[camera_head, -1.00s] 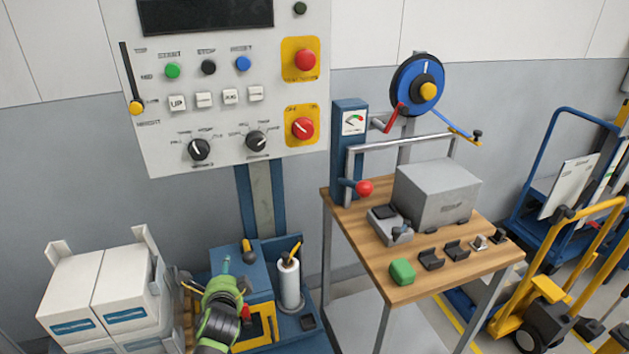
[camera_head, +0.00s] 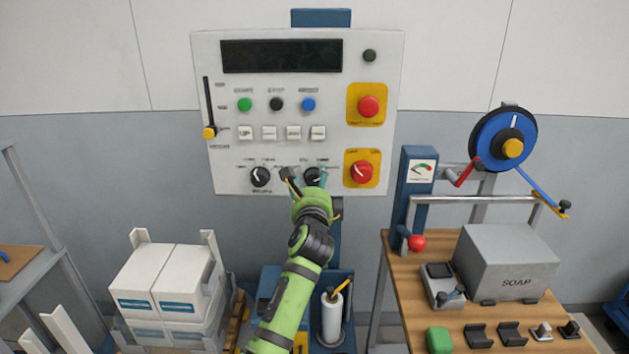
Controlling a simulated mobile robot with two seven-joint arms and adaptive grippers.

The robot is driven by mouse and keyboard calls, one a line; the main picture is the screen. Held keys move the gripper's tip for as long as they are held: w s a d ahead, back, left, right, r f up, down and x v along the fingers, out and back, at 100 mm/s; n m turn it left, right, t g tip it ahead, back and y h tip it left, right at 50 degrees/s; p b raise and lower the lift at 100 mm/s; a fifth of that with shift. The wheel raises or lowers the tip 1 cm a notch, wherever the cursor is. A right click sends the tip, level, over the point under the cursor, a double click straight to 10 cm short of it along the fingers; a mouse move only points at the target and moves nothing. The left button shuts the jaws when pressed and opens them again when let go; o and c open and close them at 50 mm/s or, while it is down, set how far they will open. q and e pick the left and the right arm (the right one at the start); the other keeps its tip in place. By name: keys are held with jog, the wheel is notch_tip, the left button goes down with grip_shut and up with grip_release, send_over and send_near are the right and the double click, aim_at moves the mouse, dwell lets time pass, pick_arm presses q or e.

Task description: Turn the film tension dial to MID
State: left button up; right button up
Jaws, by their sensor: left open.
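The white control panel (camera_head: 215,80) faces me. Two black dials with white pointers sit low on it: a left dial (camera_head: 260,177) and a right dial (camera_head: 314,175). Their small labels are too blurred to read, so I cannot tell by lettering which is film tension. The left dial's pointer tilts up and left. My left gripper (camera_head: 306,177) is open in front of the right dial, its fingers near either side of it; contact cannot be told. The gripper partly hides the right dial and its pointer. My right gripper is not in view.
A red rotary switch (camera_head: 362,173) on a yellow plate is close right of the gripper. White push buttons (camera_head: 269,132) are above, and a yellow-knobbed slider (camera_head: 209,132) is at left. White cartons (camera_head: 165,280) stand below left; a wooden table (camera_head: 405,310) is at right.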

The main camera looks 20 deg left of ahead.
pick_arm(q)
jog(key=shift+w+a, duration=0.2)
jog(key=shift+w, duration=0.3)
jog(key=c, duration=1.1)
jog(key=shift+c, duration=0.2)
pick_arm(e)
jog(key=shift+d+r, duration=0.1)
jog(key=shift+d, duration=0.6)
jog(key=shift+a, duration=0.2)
